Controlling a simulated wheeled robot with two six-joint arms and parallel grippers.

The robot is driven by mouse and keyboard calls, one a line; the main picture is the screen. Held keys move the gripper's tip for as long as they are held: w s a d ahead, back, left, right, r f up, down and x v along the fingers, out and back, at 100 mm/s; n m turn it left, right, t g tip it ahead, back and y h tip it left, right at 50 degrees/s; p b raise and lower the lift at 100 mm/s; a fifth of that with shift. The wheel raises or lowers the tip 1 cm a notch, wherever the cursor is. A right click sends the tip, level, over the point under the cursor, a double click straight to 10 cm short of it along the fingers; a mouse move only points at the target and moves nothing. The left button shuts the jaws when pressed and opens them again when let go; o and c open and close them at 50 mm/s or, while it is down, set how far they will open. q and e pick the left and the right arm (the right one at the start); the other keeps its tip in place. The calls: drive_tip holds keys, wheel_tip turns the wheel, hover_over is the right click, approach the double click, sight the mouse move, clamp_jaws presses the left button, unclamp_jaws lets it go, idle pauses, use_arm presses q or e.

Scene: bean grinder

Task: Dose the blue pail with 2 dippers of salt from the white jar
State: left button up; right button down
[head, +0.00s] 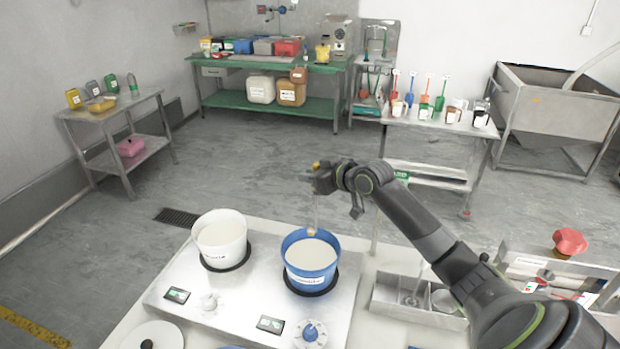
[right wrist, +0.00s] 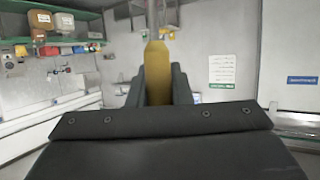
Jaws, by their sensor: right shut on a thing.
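The blue pail (head: 293,272) stands on the right-hand black pad of the scale unit, with pale material inside. A white round tub (head: 205,262), which seems to be the white jar, stands on the left-hand pad and also holds pale material. My right gripper (head: 318,178) is above and behind the blue pail, shut on the dipper's yellow handle (right wrist: 158,75). The dipper's thin shaft (head: 316,212) hangs down to a small tan cup (head: 311,231) at the blue pail's far rim. I cannot tell whether the cup is loaded. My left gripper is out of view.
The scale unit (head: 250,300) has two displays and knobs in front. A metal divided tray (head: 392,298) is right of it, under my right arm. A round lid (head: 152,335) lies at the front left. Side tables and a steel hopper (head: 555,110) stand farther back.

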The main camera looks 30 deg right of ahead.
use_arm(q)
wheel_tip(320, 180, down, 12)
drive_tip(key=b, duration=1.1)
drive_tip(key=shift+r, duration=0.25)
use_arm(e)
drive_tip(key=s+a+f+n+t+y, duration=0.2)
drive_tip(key=s+a+f+n+t, duration=0.2)
drive_tip(key=s, duration=0.4)
drive_tip(key=s+a+f+n+t+y, duration=0.3)
drive_tip(key=s+f+n+t, duration=0.3)
drive_tip(key=s, duration=0.2)
drive_tip(key=shift+a+f, duration=0.25)
drive_tip(key=shift+a, duration=0.15)
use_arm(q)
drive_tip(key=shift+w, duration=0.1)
use_arm(e)
drive_tip(key=shift+s, duration=0.1)
